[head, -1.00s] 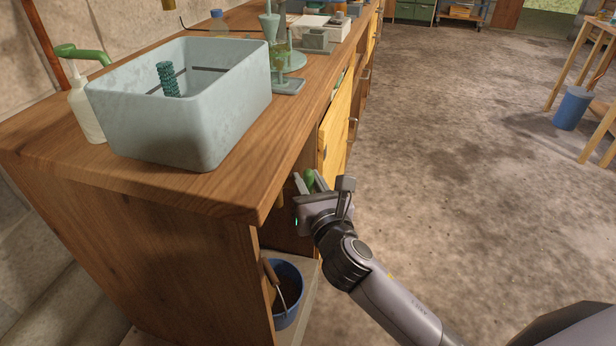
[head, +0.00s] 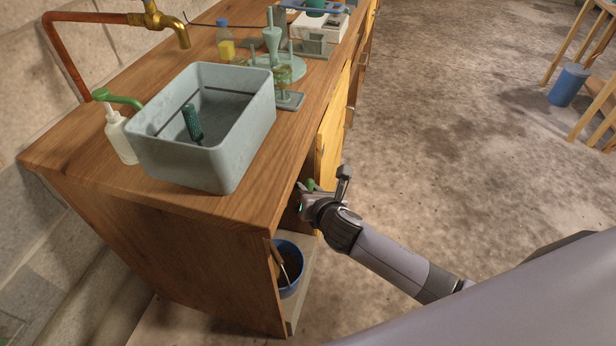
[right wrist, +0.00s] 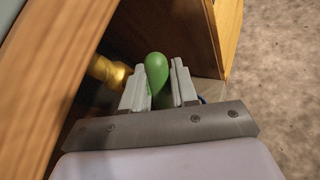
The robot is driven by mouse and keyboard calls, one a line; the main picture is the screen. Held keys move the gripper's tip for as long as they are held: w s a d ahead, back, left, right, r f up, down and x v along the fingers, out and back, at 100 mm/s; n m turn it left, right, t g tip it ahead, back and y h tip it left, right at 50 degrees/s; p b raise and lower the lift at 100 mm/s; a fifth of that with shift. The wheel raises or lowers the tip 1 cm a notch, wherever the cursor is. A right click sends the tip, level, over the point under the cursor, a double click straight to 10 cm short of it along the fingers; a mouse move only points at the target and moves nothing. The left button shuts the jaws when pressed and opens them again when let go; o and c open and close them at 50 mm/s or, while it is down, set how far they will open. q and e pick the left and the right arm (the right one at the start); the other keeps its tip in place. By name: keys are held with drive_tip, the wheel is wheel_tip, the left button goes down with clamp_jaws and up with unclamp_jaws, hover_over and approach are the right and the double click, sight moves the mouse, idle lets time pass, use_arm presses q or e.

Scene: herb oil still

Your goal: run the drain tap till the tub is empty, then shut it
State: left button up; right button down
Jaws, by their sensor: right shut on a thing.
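The pale blue-grey tub (head: 182,163) stands on the near end of the wooden bench, with a dark green ribbed thing (head: 193,122) inside it. I cannot tell how much water it holds. My right gripper (head: 309,187) is low at the bench's open front, below the tub's level. In the right wrist view its fingers (right wrist: 160,85) are shut on the green tap handle (right wrist: 157,70), one on each side. The brass tap body (right wrist: 106,71) shows left of the fingers, partly hidden; its outlet is out of sight. My left gripper is not in view.
A blue bucket (head: 292,291) stands on the low shelf under the bench end. A brass faucet (head: 178,28) on a copper pipe and a white pump bottle (head: 120,136) are near the tub. Yellow drawer fronts (head: 331,130) lie beyond the gripper.

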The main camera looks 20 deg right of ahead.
drive_tip(key=shift+d+r+m+g+y+p, duration=0.2)
drive_tip(key=shift+m+g+y+p, duration=0.15)
drive_tip(key=shift+g+p, duration=0.65)
drive_tip(key=shift+w+f+m+g+y+p, duration=0.1)
drive_tip(key=shift+f+m+g+y+p, duration=0.05)
drive_tip(key=shift+m+g+y+p, duration=0.2)
drive_tip(key=shift+f+g, duration=0.15)
drive_tip(key=shift+g, duration=0.5)
drive_tip(key=shift+f+m+g+y+b, duration=0.2)
drive_tip(key=shift+m+g+y+b, duration=0.5)
drive_tip(key=shift+g, duration=0.4)
drive_tip(key=shift+f+g+y+b, duration=0.1)
drive_tip(key=shift+g+y+b, duration=0.5)
drive_tip(key=shift+g+b, duration=0.45)
use_arm(q)
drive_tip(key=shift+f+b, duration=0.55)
drive_tip(key=shift+b, duration=0.1)
use_arm(e)
drive_tip(key=shift+m+y, duration=0.3)
drive_tip(key=shift+m, duration=0.1)
drive_tip(key=shift+g, duration=0.25)
drive_tip(key=shift+a, duration=0.1)
drive_tip(key=c, duration=1)
unclamp_jaws()
